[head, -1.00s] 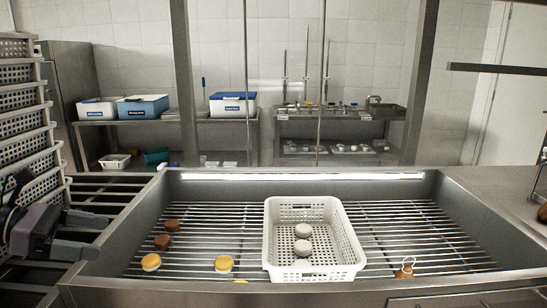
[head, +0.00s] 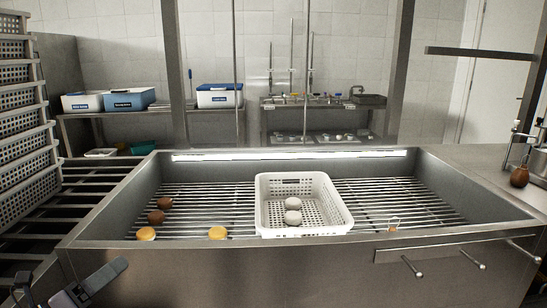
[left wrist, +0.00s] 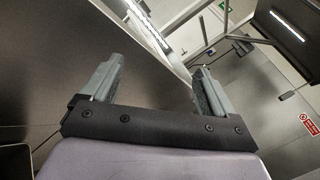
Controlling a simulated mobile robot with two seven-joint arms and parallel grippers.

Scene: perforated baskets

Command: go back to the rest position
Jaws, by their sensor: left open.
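My left gripper (head: 95,290) is at the bottom left of the head view, low in front of the steel basin's front wall and apart from it. In the left wrist view its two fingers (left wrist: 152,88) stand wide apart with nothing between them. My right gripper is in neither view. A white perforated basket (head: 340,222) stands on the rack in the basin (head: 200,262), with two pale round items (head: 293,210) in it.
Two brown round items (head: 157,217) and two yellow ones (head: 217,233) lie on the rack left of the basket. A stack of perforated baskets (head: 22,158) stands at the far left. A brown item (head: 519,177) sits on the right counter. Handles jut from the basin front (head: 472,260).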

